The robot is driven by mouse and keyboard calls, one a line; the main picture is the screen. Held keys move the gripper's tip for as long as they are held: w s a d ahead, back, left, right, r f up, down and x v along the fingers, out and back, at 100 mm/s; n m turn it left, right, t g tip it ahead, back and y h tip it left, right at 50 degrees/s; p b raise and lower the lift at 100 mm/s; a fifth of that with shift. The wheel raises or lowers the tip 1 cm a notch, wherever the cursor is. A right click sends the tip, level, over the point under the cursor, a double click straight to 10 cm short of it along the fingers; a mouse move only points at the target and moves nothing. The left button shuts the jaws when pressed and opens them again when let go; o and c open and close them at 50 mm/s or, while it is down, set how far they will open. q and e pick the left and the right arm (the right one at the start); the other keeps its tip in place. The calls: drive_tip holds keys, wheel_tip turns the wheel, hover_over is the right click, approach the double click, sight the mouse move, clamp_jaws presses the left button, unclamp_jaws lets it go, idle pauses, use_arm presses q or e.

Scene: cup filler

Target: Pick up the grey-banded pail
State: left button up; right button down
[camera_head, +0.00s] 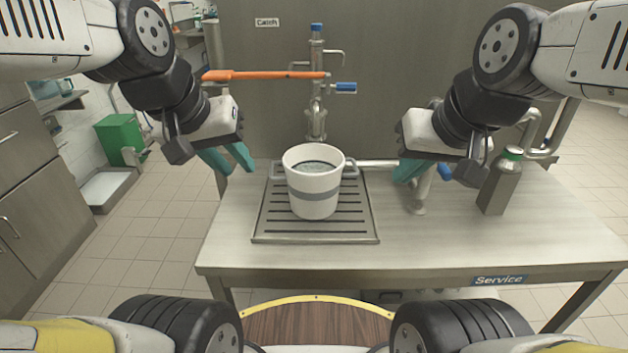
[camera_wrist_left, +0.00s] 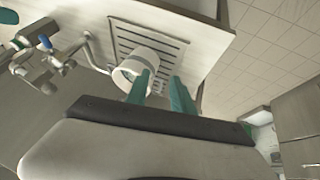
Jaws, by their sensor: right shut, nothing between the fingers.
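The white pail with a grey band (camera_head: 314,191) stands upright on a slotted drip tray (camera_head: 270,230) under the tap, with a handle on each side. Something greyish shows inside its rim. In the left wrist view the pail (camera_wrist_left: 133,72) is partly hidden behind my left gripper's finger. My left gripper (camera_head: 234,162) is open and empty, left of the pail and a little above its left handle, apart from it in the head view. In the left wrist view its teal fingers (camera_wrist_left: 160,93) are spread. My right gripper (camera_head: 402,172) is shut and empty, right of the pail.
A metal tap (camera_head: 317,100) with an orange lever (camera_head: 262,75) and blue handles rises behind the pail. A metal bottle with a green top (camera_head: 499,182) stands at the table's right. The table front (camera_head: 420,257) is clear.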

use_arm(q)
drive_tip(key=w, duration=0.1)
drive_tip(key=n+g+y, duration=0.2)
drive_tip(key=n+g, duration=0.3)
drive_tip(key=n, duration=0.4)
hover_over(298, 206)
drive_tip(key=a, duration=0.1)
drive_tip(key=f, duration=1.4)
drive_tip(key=shift+s+a+f, duration=0.1)
drive_tip(key=shift+s+f, duration=0.1)
drive_tip(key=shift+f, duration=0.15)
drive_tip(key=f, duration=0.8)
drive_tip(key=shift+w+d+f, duration=0.15)
drive_tip(key=shift+w+d, duration=0.1)
drive_tip(key=shift+d, duration=0.15)
